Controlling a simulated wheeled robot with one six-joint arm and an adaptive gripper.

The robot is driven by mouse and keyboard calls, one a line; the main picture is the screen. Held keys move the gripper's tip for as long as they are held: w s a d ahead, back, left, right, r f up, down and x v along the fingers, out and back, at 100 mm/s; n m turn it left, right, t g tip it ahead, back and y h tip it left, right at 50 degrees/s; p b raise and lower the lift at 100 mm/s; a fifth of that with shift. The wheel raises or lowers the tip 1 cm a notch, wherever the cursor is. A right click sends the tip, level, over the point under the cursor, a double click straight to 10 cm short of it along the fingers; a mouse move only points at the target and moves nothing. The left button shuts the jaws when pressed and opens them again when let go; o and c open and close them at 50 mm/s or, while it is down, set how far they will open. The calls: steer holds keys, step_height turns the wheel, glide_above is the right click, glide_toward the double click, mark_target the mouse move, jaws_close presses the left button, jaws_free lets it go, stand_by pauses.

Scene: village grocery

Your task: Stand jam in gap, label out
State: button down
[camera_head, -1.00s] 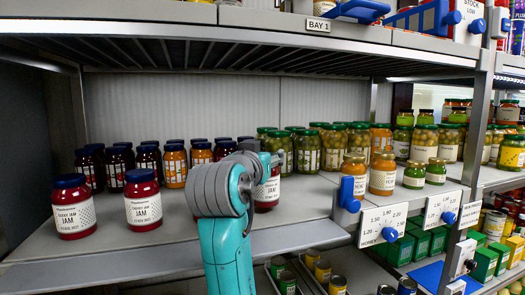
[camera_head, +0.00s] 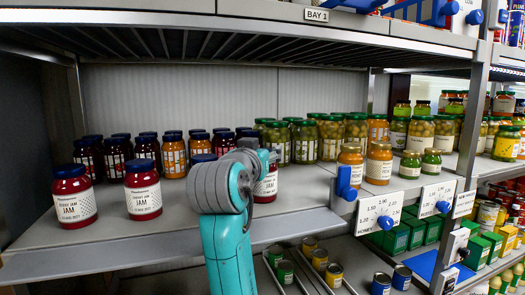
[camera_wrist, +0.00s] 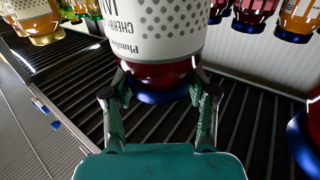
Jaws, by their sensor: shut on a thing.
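My gripper (camera_wrist: 160,92) is shut on a cherry jam jar (camera_wrist: 160,30), near its dark blue lid. The wrist picture is upside down; the jar looks upright, with its printed label towards me. In the head view, the jar (camera_head: 267,186) shows right of my arm, over the shelf's front part; its lid is hidden. I cannot tell whether its base touches the shelf. Two matching jam jars, (camera_head: 72,197) and (camera_head: 143,190), stand at the front left, labels out.
Dark-lidded jars (camera_head: 115,155) line the back left, and green-lidded pickle jars (camera_head: 305,142) stand behind the held jar. Two honey-coloured jars (camera_head: 379,163) stand to its right. The upper shelf (camera_head: 270,40) hangs overhead. Bare shelf (camera_head: 300,190) shows right of the held jar.

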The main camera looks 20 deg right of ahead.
steer(key=shift+f, duration=0.1)
steer(key=shift+c, duration=1.2)
jaws_free()
